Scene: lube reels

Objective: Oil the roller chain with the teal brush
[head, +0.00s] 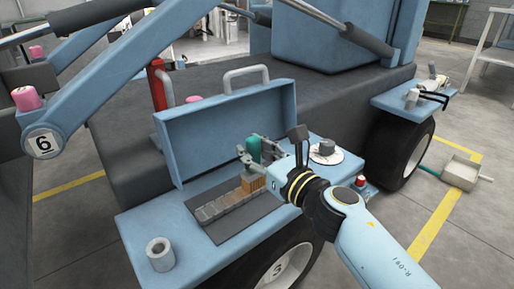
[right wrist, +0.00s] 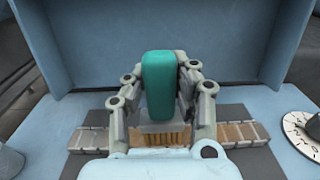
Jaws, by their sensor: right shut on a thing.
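The teal brush (head: 253,150) is held upright in my right gripper (head: 250,158), which is shut on it. In the right wrist view the brush's teal handle (right wrist: 159,85) stands between the two fingers of the gripper (right wrist: 160,110). Its tan bristles (head: 252,183) point down at the right part of the roller chain (head: 218,206). The chain lies in a row on a dark mat (head: 235,232). In the right wrist view chain links (right wrist: 92,139) show on both sides of the brush. The bristles seem to meet the chain, but exact contact is hard to tell. My left gripper is not in view.
A raised blue lid (head: 225,125) stands behind the mat. A grey cylinder (head: 160,254) stands on the shelf (head: 135,225) at left. A white dial-like disc (head: 325,153) with a grey knob lies at right, near my right arm. Large wheels sit below the shelf.

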